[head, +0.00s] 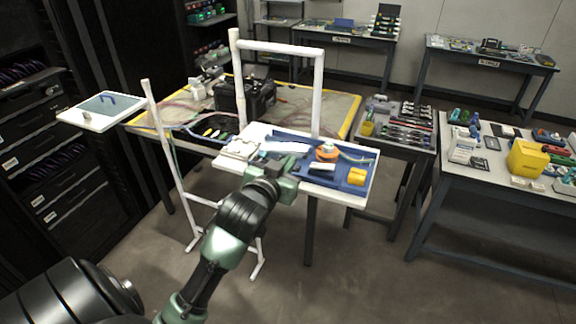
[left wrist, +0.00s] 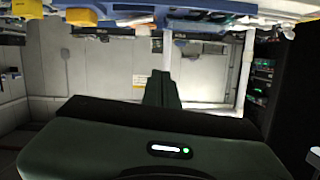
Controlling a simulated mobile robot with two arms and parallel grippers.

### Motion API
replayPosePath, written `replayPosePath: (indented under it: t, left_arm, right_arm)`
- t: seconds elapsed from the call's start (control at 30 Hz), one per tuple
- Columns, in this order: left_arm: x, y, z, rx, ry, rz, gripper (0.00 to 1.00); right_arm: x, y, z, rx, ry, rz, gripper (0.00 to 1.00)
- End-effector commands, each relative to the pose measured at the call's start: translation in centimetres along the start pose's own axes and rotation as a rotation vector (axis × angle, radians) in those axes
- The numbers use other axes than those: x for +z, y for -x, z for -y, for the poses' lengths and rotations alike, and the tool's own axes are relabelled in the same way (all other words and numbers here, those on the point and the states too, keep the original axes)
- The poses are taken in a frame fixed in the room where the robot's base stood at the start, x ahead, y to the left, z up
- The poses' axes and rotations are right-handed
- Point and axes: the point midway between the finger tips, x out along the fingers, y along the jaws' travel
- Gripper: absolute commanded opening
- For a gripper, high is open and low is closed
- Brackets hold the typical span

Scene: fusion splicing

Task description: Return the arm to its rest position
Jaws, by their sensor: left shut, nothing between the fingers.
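My left arm is green and black and reaches up from the bottom of the head view. Its left gripper (head: 274,180) is at the front edge of a white work shelf (head: 222,160), close to the blue mat (head: 352,158) on it. In the left wrist view the gripper fingers (left wrist: 163,88) are together with nothing between them. The shelf's edge with blue and yellow things runs along the top of that view. Whether the gripper touches the shelf cannot be told. My right gripper is not in view.
The shelf holds a yellow block (head: 357,177) and an orange round item (head: 327,153). A white pipe frame (head: 318,95) stands around it. Behind is a yellow-edged table with a black splicer-like device (head: 246,97). A tool table (head: 440,200) stands right; racks stand left. Floor in front is clear.

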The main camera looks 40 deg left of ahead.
Motion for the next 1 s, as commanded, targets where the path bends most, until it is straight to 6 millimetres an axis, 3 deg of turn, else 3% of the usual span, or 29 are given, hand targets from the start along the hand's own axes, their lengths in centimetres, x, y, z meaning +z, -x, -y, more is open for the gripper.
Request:
replayPosePath:
  t: [0.2,0.5,0.63,0.77,0.9,1.0]
  left_arm:
    - [0.0,0.0,0.0,0.000,0.000,0.000,0.00]
    - [0.0,0.0,0.0,0.000,0.000,0.001,0.00]
    - [2.1,-0.9,-0.4,0.008,-0.005,0.033,0.00]
    - [8.6,-3.1,-1.7,0.033,-0.024,0.129,0.00]
    - [19.0,-5.0,-3.9,0.075,-0.052,0.275,0.00]
    - [26.6,-5.1,-5.3,0.106,-0.075,0.376,0.00]
  right_arm:
    - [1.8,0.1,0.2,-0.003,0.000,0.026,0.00]
    - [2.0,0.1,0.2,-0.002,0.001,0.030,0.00]
    - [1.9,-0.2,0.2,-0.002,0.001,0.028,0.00]
    - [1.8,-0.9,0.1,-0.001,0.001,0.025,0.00]
    - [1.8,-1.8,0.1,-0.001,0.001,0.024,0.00]
    - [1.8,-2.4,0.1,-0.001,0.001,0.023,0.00]
